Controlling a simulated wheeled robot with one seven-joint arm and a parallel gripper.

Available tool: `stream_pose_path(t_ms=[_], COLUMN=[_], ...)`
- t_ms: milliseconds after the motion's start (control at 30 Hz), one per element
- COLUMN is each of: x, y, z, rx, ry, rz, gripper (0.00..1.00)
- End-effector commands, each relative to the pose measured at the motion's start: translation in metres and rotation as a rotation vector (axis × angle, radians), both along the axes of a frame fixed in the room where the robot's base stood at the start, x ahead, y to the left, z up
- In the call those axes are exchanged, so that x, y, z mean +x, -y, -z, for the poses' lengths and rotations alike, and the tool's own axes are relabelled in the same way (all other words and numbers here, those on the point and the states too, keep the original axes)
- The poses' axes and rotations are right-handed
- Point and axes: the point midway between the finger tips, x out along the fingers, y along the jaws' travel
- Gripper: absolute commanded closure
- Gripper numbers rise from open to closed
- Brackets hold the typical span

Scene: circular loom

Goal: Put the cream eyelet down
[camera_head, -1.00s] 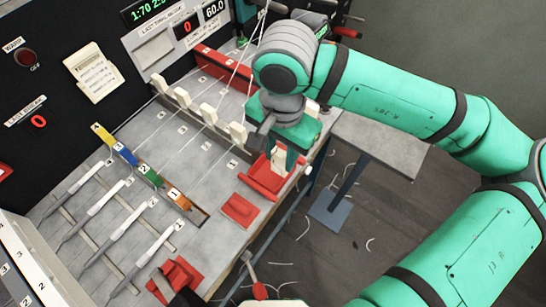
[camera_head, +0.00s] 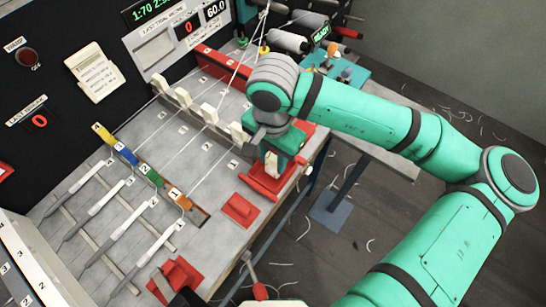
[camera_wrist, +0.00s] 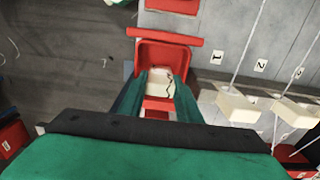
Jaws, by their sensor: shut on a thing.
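The cream eyelet (camera_wrist: 160,82) is between my gripper's two green fingers (camera_wrist: 158,98) in the wrist view, with a dark jagged line on its face. My gripper (camera_head: 272,165) is shut on it. The eyelet is inside or just over the red tray (camera_wrist: 165,46), whose red walls show around it. In the head view the red tray (camera_head: 262,186) is at the right edge of the grey bench, and my gripper is low over it. I cannot tell whether the eyelet touches the tray floor.
Several cream blocks with threads stand in a row (camera_head: 208,113) left of my gripper; two show in the wrist view (camera_wrist: 238,105). A grey stand (camera_head: 340,190) is right of the bench. Numbered levers (camera_head: 115,228) lie left.

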Motion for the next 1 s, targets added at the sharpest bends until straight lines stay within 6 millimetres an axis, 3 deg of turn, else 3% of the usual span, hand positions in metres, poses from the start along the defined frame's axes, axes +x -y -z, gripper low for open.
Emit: stream_pose_path(t_ms=[100, 133, 200, 467, 633, 1000], x=[0.0, 0.0, 0.0, 0.0, 0.001, 0.0], y=[0.0, 0.0, 0.0, 0.0, 0.001, 0.0], z=[0.003, 0.003, 0.003, 0.002, -0.008, -0.078], rx=[-0.001, -0.001, 0.0, 0.0, -0.002, -0.002], ry=[-0.001, -0.001, 0.0, 0.0, 0.002, 0.002], rz=[0.0, 0.0, 0.0, 0.0, 0.0, -0.001], gripper=[0.96, 0.62, 0.5, 0.5, 0.5, 0.5])
